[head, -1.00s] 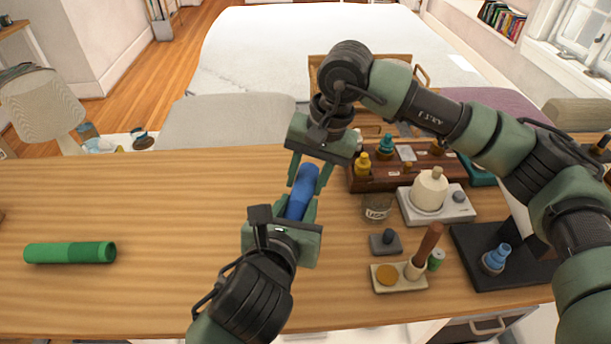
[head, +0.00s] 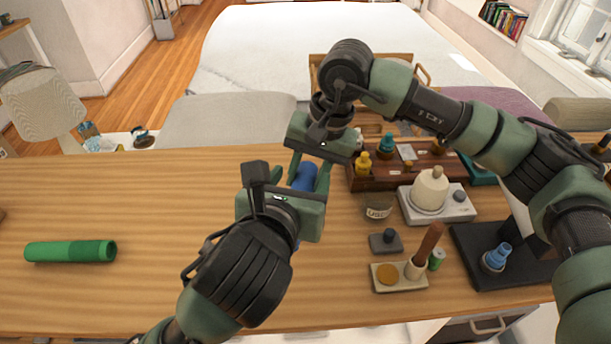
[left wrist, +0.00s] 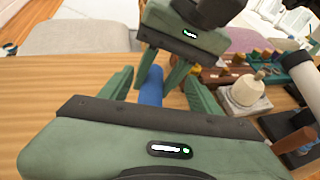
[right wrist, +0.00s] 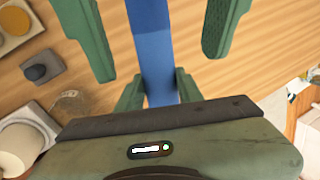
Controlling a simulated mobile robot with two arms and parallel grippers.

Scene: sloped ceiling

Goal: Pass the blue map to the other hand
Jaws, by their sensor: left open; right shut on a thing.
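The blue map (head: 304,177) is a blue roll held above the table. My right gripper (right wrist: 158,78) is shut on it near its upper end. My left gripper (left wrist: 158,76) is open, its fingers on either side of the map, close below the right gripper. In the right wrist view the left fingers stand apart from the map (right wrist: 154,45) with gaps on both sides. In the head view the left gripper's body hides much of the map; the map also shows between the fingers in the left wrist view (left wrist: 150,90).
A green roll (head: 70,252) lies at the table's left. On the right stand a wooden rack (head: 365,184), a white device with a cream bottle (head: 430,190), a glass jar (head: 378,207), a small tray (head: 400,278) and a black stand (head: 520,270). The table's left middle is clear.

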